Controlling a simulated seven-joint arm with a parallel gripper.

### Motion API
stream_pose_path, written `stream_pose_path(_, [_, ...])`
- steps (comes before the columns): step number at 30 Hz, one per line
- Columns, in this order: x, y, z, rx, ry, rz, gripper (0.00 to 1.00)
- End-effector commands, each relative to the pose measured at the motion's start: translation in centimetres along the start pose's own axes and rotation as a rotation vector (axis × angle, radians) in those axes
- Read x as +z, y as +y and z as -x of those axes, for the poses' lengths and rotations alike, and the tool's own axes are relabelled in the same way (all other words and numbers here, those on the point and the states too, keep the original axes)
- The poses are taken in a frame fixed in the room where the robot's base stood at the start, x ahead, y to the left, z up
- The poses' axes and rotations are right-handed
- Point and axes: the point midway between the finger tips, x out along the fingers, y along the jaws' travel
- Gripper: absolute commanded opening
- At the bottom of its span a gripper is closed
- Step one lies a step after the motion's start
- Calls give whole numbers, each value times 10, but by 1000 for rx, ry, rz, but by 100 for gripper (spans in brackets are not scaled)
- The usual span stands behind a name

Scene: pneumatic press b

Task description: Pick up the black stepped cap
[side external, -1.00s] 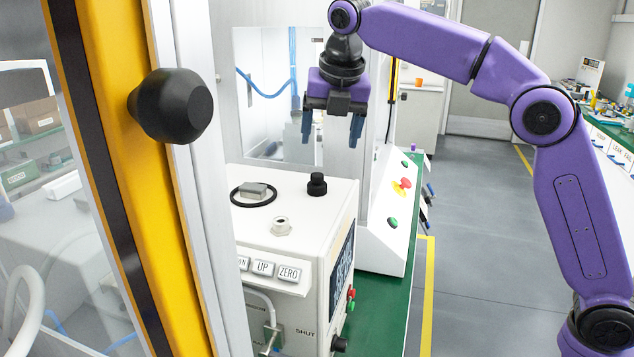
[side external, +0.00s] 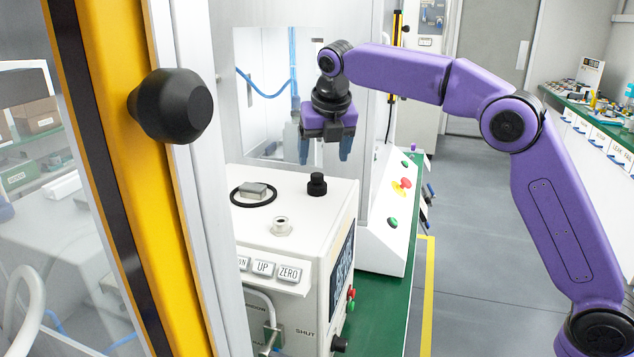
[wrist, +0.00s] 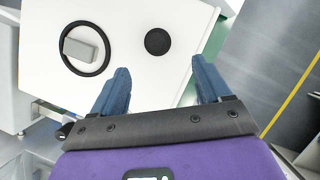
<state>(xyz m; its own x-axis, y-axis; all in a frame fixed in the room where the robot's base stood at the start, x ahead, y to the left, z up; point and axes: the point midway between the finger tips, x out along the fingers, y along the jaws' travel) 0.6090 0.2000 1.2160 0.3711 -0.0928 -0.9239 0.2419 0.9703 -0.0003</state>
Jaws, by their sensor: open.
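The black stepped cap (side external: 317,184) stands upright on the white top of the control box, toward its back right. In the wrist view the cap (wrist: 158,41) is a dark disc beyond the fingertips, between their lines. My gripper (side external: 323,158) is open and empty, with blue fingers pointing down. In the side view its fingertips are just above the cap in the picture; the exact gap in depth is unclear. In the wrist view the gripper (wrist: 160,78) has its fingers spread wide, with nothing between them.
On the box top (side external: 330,215) are a black ring (side external: 236,200), a grey block (side external: 253,189) lying inside it, and a small pale fitting (side external: 281,226). A yellow post with a black knob (side external: 172,106) stands in the left foreground. A sloped button panel (side external: 385,225) is to the right.

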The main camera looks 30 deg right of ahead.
Motion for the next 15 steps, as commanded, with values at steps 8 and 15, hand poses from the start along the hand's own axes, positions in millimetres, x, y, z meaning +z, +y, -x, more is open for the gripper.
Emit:
stream_pose_path(8, [0,-1,-34,-1,0,-2,77])
stream_pose_path(15, [-1,1,-55,-3,3,-1,77])
